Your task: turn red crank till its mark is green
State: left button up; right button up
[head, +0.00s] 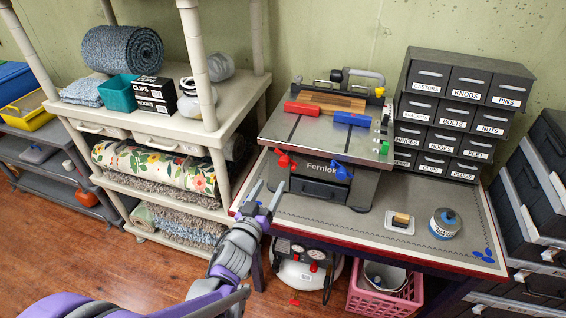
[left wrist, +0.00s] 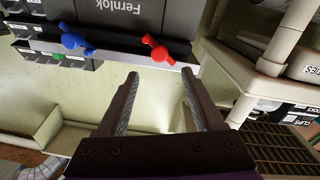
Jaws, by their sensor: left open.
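The red crank (head: 285,159) is on the front left of the Fernlok machine (head: 322,166), under its grey top. In the left wrist view the red crank (left wrist: 160,53) shows just beyond the fingertips, roughly between them. My left gripper (head: 271,187) is open and empty, below and a little left of the red crank in the head view. A blue crank (head: 343,171) is on the same front, to the right. A small green piece (head: 383,148) shows at the top's right edge. I cannot tell which mark belongs to the red crank. My right gripper is not in view.
The machine stands on a workbench (head: 362,224) with a small tray (head: 400,223) and a round tin (head: 445,223) at the right. Labelled drawers (head: 440,134) stand behind. A beige shelf unit (head: 235,98) is close on the left. A pink crate (head: 385,299) is below the bench.

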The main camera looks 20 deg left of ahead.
aim_at(283, 164)
pick_arm(q)
jog(key=w+n, duration=0.1)
jog(key=w, duration=0.2)
jog(key=w+n+p, duration=0.1)
jog(key=w, duration=0.3)
jog(key=w+d, duration=0.1)
jog(key=w, duration=0.2)
jog(key=shift+w+n, duration=0.4)
jog(key=shift+c, duration=0.2)
grip_shut()
